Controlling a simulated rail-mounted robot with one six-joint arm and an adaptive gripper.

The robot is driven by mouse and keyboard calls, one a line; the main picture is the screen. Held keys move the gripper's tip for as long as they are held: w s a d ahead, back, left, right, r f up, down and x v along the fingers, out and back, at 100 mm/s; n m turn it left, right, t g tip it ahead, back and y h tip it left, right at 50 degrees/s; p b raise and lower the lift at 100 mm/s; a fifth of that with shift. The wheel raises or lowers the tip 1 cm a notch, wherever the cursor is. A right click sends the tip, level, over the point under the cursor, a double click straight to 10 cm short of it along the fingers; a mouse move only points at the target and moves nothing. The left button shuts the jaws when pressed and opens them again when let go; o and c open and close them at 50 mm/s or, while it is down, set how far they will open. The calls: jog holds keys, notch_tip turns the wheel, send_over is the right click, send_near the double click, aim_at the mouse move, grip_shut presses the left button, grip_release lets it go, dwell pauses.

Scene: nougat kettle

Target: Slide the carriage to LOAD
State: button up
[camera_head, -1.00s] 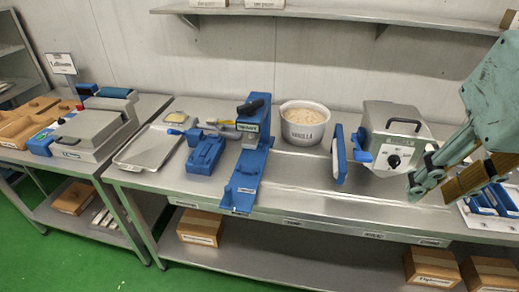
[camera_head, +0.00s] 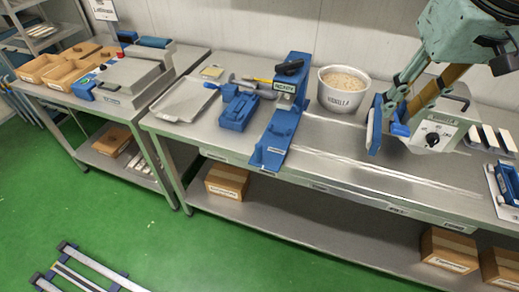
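A grey box-shaped unit (camera_head: 437,134) with a black dial and a top handle stands on the right half of the steel bench. An upright blue plate (camera_head: 375,124) and a blue knob-like part (camera_head: 398,129) are on its left side. I cannot read which part is labelled carriage, or find the word LOAD. Pale parallel track lines (camera_head: 385,172) run along the bench top in front of the unit. My gripper (camera_head: 396,110) hangs over the unit's left end, overlapping the blue parts in the picture. Contact and finger opening are unclear.
A blue block (camera_head: 238,111) and metal tray (camera_head: 184,101) lie farther left. Blue holders (camera_head: 509,184) are at the right edge. Floor rails (camera_head: 85,270) show at lower left.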

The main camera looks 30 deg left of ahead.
jog(key=w+a+f+n+p, duration=0.1)
jog(key=w+a+f, duration=0.2)
jog(key=w+a, duration=0.25)
jog(key=w+a+f+n, duration=0.1)
jog(key=w+a+f, duration=0.3)
jog(key=a, duration=0.2)
jog(key=g+h+p, duration=0.2)
jog(key=g+p, duration=0.1)
jog(key=p, duration=0.1)
send_over(259, 151)
jog(key=w, duration=0.1)
notch_tip(259, 151, down, 12)
jog(key=shift+w+a+r, duration=0.1)
jog(key=shift+w+a, duration=0.05)
jog(key=shift+a, duration=0.25)
jog(key=shift+f+b, duration=0.55)
jog(key=shift+f, duration=6.35)
grip_shut()
